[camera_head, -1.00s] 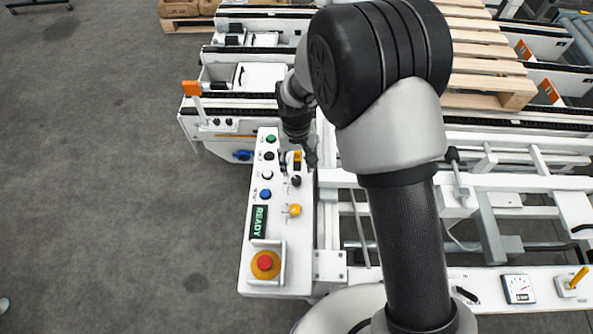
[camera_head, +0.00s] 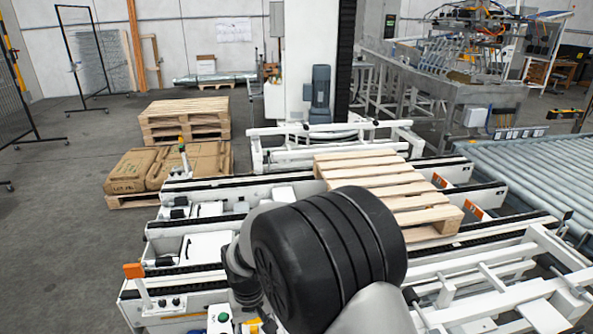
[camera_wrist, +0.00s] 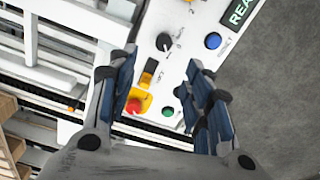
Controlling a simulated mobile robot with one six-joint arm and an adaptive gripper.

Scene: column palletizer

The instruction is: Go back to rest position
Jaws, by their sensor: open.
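My gripper (camera_wrist: 160,95) shows in the wrist view with its blue-padded fingers spread apart and nothing between them. Below and beyond the fingers is the white control panel (camera_wrist: 182,50). It carries a black knob (camera_wrist: 165,42), a blue button (camera_wrist: 213,41), a red button on a yellow base (camera_wrist: 134,105), a green button (camera_wrist: 168,112) and the edge of a green-lettered display (camera_wrist: 240,12). In the head view my arm's large black joint fills the lower middle and hides the gripper's fingers. Only the panel's far end, with a green button (camera_head: 223,317), shows there.
A wooden pallet (camera_head: 385,190) lies on the white conveyor frame right of my arm. Stacked pallets (camera_head: 185,120) and brown sacks (camera_head: 165,168) stand at the back left. A roller conveyor (camera_head: 530,165) runs at the right. The grey floor (camera_head: 60,220) at the left is clear.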

